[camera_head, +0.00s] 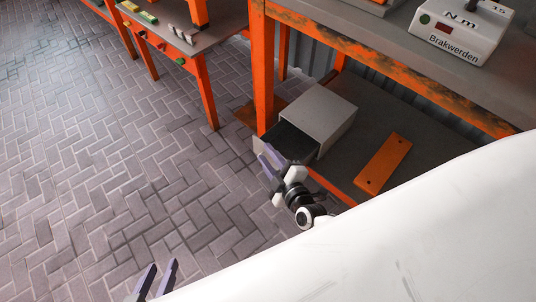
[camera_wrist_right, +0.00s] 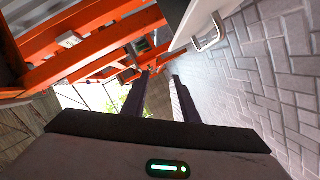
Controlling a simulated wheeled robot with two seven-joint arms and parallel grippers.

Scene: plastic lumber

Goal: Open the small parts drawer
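The small parts drawer is a grey box (camera_head: 322,112) on the lower shelf of the orange workbench. Its drawer (camera_head: 292,139) stands pulled out toward the left, with the dark inside showing. My right gripper (camera_head: 268,164) is at the drawer's front end and hides part of it. In the right wrist view, my right gripper's fingers (camera_wrist_right: 155,98) are apart with nothing between them. The grey drawer front with a silver handle (camera_wrist_right: 209,38) lies beyond and to the right of them. My left gripper (camera_head: 155,281) is open and empty at the bottom edge, far from the drawer.
An orange plate (camera_head: 383,163) lies on the lower shelf beside the box. A white torque tester (camera_head: 462,30) stands on the bench top above. An orange bench leg (camera_head: 262,75) rises close behind the drawer. Another bench (camera_head: 200,45) stands farther back. The brick floor at left is clear.

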